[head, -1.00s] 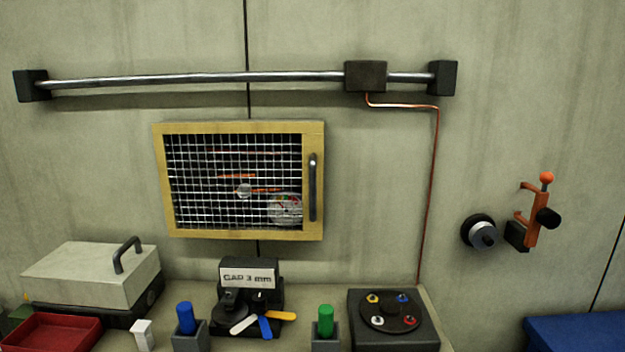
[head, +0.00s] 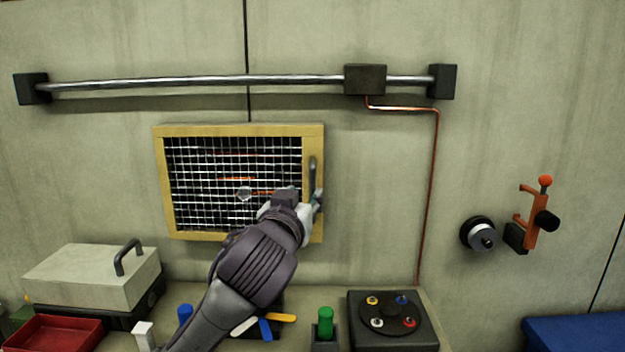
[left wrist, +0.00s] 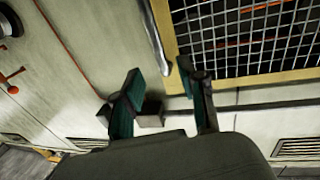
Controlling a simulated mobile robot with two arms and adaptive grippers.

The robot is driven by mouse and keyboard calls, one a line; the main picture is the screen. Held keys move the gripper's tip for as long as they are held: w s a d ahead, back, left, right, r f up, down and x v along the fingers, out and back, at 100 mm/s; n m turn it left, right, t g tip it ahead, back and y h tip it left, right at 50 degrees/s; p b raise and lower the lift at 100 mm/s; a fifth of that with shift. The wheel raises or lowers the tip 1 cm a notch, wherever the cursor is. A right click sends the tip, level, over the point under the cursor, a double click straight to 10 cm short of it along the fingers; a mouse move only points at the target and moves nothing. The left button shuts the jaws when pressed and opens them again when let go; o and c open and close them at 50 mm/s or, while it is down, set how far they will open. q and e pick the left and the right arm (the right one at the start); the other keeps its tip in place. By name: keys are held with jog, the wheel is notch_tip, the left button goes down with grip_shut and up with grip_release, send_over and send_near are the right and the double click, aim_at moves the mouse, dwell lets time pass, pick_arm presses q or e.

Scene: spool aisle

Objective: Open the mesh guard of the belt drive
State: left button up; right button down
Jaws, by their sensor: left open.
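The mesh guard (head: 230,236) is a yellow-framed wire panel on the wall and looks shut. Its dark upright handle (head: 312,168) is on the right side of the frame. My left gripper (head: 316,199) is in front of the lower part of the handle and hides it. In the left wrist view, the gripper's two green-padded fingers (left wrist: 160,72) are apart, and the handle's end (left wrist: 157,45) appears between their tips. I cannot tell whether they touch it. Orange-red parts and a pale hub show behind the mesh. My right gripper is not in view.
A metal rail (head: 200,81) with a dark block (head: 365,79) runs above the guard. Below are a lidded box (head: 90,272), a green peg (head: 326,322) and a dial box (head: 392,335). An orange lever (head: 537,220) is on the wall at right.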

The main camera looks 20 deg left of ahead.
aim_at(312, 184)
pick_arm(q)
jog(key=w, duration=0.2)
jog(key=w+p, duration=0.1)
jog(key=w, duration=0.5)
jog(key=shift+w+a+p, duration=0.2)
jog(key=shift+a+p, duration=0.1)
jog(key=shift+a, duration=0.05)
grip_shut()
